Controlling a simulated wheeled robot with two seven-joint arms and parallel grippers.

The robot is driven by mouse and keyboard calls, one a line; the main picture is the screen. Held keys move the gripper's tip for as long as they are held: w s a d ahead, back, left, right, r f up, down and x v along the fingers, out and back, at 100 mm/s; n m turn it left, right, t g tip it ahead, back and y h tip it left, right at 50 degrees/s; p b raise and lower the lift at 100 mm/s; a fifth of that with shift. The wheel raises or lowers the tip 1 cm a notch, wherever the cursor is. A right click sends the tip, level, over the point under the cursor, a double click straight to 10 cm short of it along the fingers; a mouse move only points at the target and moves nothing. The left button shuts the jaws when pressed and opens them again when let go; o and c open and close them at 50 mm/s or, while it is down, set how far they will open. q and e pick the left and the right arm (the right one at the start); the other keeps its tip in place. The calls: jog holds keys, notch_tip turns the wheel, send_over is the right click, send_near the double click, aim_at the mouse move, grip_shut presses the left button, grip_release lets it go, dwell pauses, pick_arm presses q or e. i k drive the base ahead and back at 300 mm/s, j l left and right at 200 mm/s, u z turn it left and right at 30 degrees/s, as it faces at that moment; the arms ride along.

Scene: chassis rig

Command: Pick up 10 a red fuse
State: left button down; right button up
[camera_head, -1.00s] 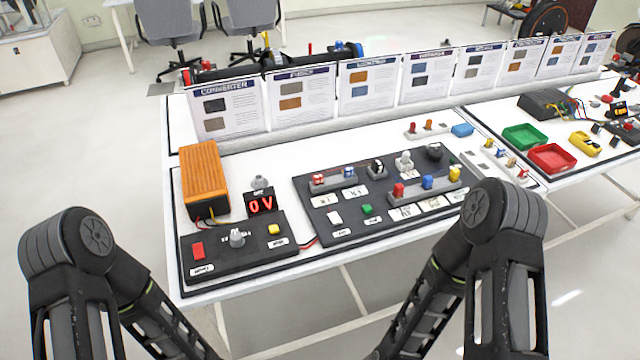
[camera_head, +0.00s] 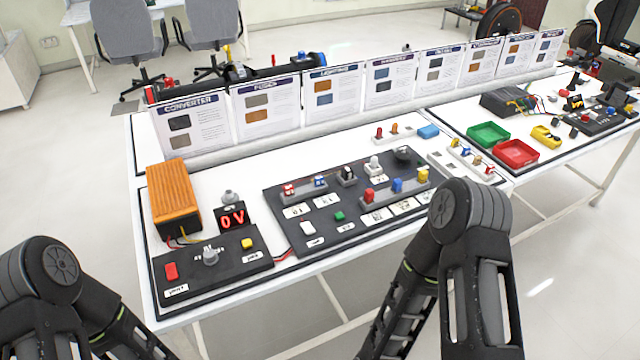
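Several small red parts could be the fuse; the labels are too small to tell which is rated 10 A. One red part (camera_head: 379,132) stands on a pale strip at the back of the table, beside an orange one (camera_head: 394,128). Another small red part (camera_head: 489,170) is at the near end of a white holder strip (camera_head: 440,160) on the right. A red and white part (camera_head: 289,188) sits in the dark panel (camera_head: 290,222), and a red block (camera_head: 369,194) stands on its grey rail. Both my arms show at the lower edge, but neither gripper is in view.
An orange converter box (camera_head: 173,198) and a dark control box reading 0V (camera_head: 232,217) are at the left. Upright information cards (camera_head: 265,106) line the back. Green (camera_head: 488,133) and red (camera_head: 517,152) trays are on the right table. White surface lies free between panel and cards.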

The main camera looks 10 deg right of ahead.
aim_at(289, 190)
jog(key=i+l, duration=0.2)
jog(key=l, duration=0.2)
jog(key=i+l, duration=0.45)
jog(key=l, duration=0.3)
jog(key=l+u, duration=0.15)
jog(key=u, duration=1.65)
jog(key=i+l, duration=0.05)
